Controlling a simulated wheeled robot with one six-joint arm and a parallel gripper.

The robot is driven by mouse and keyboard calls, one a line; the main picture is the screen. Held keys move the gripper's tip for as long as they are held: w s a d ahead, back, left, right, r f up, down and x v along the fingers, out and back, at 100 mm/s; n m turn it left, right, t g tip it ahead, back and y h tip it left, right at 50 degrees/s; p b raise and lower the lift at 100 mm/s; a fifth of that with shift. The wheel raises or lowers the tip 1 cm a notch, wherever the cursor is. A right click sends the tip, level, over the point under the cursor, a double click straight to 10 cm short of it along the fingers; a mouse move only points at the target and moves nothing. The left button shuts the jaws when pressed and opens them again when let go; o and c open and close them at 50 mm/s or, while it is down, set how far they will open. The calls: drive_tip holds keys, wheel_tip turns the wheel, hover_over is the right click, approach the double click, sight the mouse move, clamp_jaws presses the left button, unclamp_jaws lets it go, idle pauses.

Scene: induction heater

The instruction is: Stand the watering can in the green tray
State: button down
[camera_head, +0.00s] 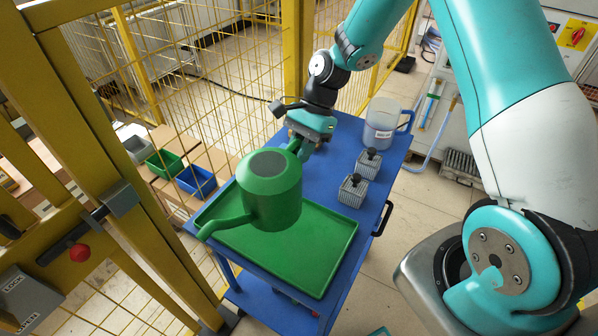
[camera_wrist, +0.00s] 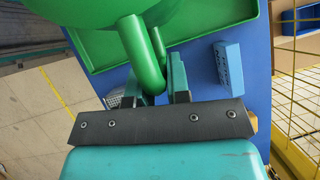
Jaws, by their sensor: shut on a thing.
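The green watering can (camera_head: 270,187) is held over the back part of the green tray (camera_head: 306,252), its spout pointing to the lower left. It looks roughly upright; how far it is above the tray I cannot tell exactly. My gripper (camera_head: 303,146) is behind the can, shut on its handle. In the wrist view the handle (camera_wrist: 143,52) runs between the fingers of my gripper (camera_wrist: 160,90), and the can's body (camera_wrist: 95,8) is cut off at the top. The tray (camera_wrist: 205,18) shows beyond it.
The tray lies on a blue cart (camera_head: 327,170). Two grey blocks with black knobs (camera_head: 353,190) and a clear jug (camera_head: 381,124) stand along the cart's right side. A small blue block (camera_wrist: 228,66) shows in the wrist view. Yellow mesh fencing (camera_head: 215,85) stands behind and left.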

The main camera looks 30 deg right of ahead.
wheel_tip(320, 180, down, 7)
drive_tip(key=shift+r, duration=0.15)
idle(0.4)
drive_tip(key=c, duration=1.1)
unclamp_jaws()
